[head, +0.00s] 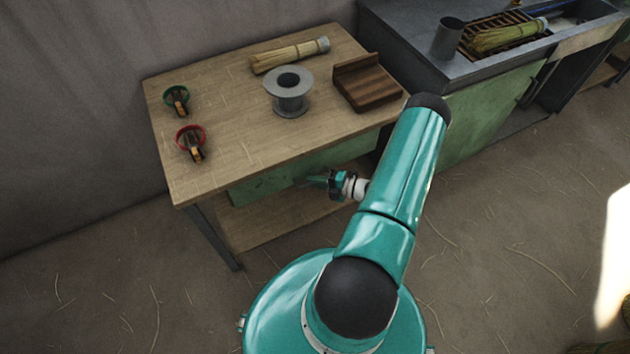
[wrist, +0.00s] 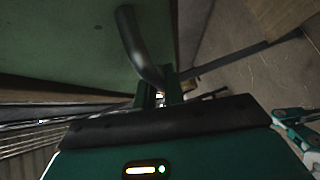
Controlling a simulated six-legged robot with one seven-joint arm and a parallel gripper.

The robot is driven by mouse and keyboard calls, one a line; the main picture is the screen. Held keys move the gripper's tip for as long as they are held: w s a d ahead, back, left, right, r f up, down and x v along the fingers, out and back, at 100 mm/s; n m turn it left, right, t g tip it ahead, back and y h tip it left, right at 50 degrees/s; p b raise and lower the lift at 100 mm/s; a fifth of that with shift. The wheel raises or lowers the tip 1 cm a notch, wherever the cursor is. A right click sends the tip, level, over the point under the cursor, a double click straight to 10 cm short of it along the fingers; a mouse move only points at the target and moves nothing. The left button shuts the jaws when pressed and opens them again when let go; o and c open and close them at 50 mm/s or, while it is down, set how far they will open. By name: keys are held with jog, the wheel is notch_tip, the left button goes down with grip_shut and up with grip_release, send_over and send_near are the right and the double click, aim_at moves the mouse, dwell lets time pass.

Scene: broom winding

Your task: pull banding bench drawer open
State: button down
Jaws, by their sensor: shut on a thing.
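The banding bench (head: 225,140) has a wooden top, with its green drawer front (head: 268,178) just below the front edge. The drawer front looks about level with the bench edge; I cannot tell whether there is a small gap. My gripper (head: 314,182) is at the drawer front, right of its middle. In the wrist view the green drawer front (wrist: 60,45) fills the upper left, and a dark curved handle (wrist: 138,48) runs down between my fingers (wrist: 160,93). My gripper is shut on the handle. The handle's far end is hidden by my gripper.
On the bench top are a grey spool (head: 289,92), a straw bundle (head: 288,55), a wooden block (head: 366,82), and a green-ringed (head: 176,98) and a red-ringed tool (head: 191,140). A green cabinet (head: 470,125) stands to the right. The floor (head: 500,250) in front is open, with loose straw.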

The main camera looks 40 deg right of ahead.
jog(key=s+a, duration=0.3)
jog(key=s, duration=0.8)
jog(key=s+a, duration=0.3)
jog(key=s, duration=0.9)
jog(key=shift+a, duration=0.3)
jog(key=c, duration=1.5)
grip_release()
jog(key=v, duration=1.3)
jog(key=shift+s+d+r, duration=0.15)
jog(key=shift+s+d, duration=0.05)
jog(key=shift+s, duration=0.1)
